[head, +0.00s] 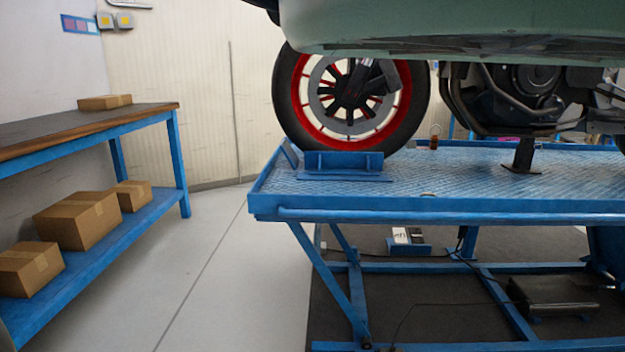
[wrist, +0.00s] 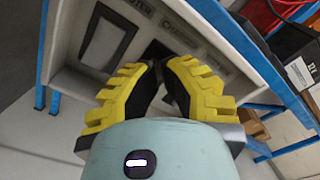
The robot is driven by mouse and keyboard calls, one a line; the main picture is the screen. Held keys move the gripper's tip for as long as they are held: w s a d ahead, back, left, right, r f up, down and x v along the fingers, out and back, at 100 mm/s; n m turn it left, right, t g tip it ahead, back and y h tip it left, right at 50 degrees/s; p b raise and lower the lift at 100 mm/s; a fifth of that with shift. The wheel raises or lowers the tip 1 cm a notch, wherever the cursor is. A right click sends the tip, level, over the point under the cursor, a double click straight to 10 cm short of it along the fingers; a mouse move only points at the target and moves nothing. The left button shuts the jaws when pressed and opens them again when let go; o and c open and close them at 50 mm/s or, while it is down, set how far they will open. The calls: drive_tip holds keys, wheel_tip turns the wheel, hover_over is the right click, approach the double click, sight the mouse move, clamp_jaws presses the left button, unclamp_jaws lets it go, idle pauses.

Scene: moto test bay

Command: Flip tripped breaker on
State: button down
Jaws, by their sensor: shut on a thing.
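In the wrist view, my gripper (wrist: 163,72) has yellow-and-black fingers that come together against a pale panel (wrist: 72,80). The fingertips are closed at a dark switch-like part (wrist: 155,50) on the panel, which is probably the breaker. The fingers hide most of it, so I cannot tell its lever position. The panel carries printed labels (wrist: 140,8), only partly readable, and a dark rectangular frame (wrist: 103,40) left of the fingertips. My gripper and the panel do not show in the head view.
In the head view, a blue lift table (head: 430,185) holds a vehicle with a red-rimmed wheel (head: 300,100). A blue-framed workbench (head: 90,120) stands left, with several cardboard boxes (head: 80,220). Clear floor (head: 215,270) lies between them. Blue bars (wrist: 255,50) cross the wrist view.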

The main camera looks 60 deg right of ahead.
drive_tip(key=shift+w+a+f, duration=0.1)
drive_tip(key=shift+w+a, duration=0.05)
drive_tip(key=shift+w, duration=0.25)
idle(0.3)
drive_tip(key=shift+s, duration=0.15)
drive_tip(key=b+v, duration=0.1)
drive_tip(key=v, duration=0.7)
drive_tip(key=shift+s, duration=0.35)
idle(0.3)
